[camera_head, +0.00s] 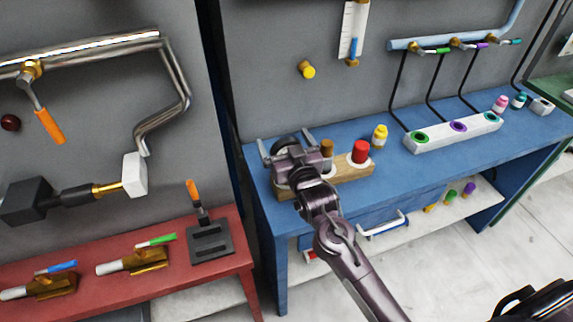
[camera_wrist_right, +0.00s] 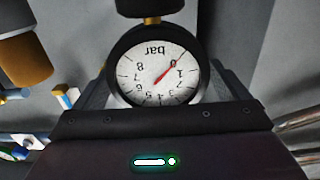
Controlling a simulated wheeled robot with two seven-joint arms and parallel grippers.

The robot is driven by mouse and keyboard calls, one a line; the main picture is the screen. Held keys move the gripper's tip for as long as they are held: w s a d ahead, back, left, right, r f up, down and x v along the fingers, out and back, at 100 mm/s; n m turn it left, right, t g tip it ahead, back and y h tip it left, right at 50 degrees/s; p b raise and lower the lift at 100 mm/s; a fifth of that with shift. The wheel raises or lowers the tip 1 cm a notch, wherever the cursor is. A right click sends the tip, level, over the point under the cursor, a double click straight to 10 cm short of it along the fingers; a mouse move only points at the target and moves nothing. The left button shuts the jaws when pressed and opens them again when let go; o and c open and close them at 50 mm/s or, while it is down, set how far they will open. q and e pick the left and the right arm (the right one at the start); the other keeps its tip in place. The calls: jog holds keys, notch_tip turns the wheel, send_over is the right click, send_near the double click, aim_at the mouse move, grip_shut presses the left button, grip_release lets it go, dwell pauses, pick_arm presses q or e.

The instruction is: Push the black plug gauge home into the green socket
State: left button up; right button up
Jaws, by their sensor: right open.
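A black-rimmed round gauge with a white dial (camera_wrist_right: 158,70) sits between the fingers of my right gripper in the right wrist view, with a brass neck and black cap at its far end. In the head view, the dark gauge (camera_head: 285,144) shows between the spread fingers of my right gripper (camera_head: 286,143), at the left end of a wooden block. The jaws are open around it; contact is not clear. The gauge's lower end is hidden. A green-ringed socket (camera_head: 419,138) is at the left end of a white block (camera_head: 440,145). My left gripper is not seen.
The wooden block (camera_head: 345,173) also bears a brown plug (camera_head: 327,148) and a red plug (camera_head: 361,152). A yellow-capped bottle (camera_head: 380,136) stands behind it on the blue bench (camera_head: 395,175). Thin black tubes come down behind the white block. A red bench (camera_head: 190,270) stands left.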

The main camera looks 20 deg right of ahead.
jog(key=shift+w, duration=0.45)
jog(key=shift+s, duration=0.1)
jog(key=shift+c, duration=0.4)
jog(key=c, duration=1.4)
jog(key=shift+c, duration=1)
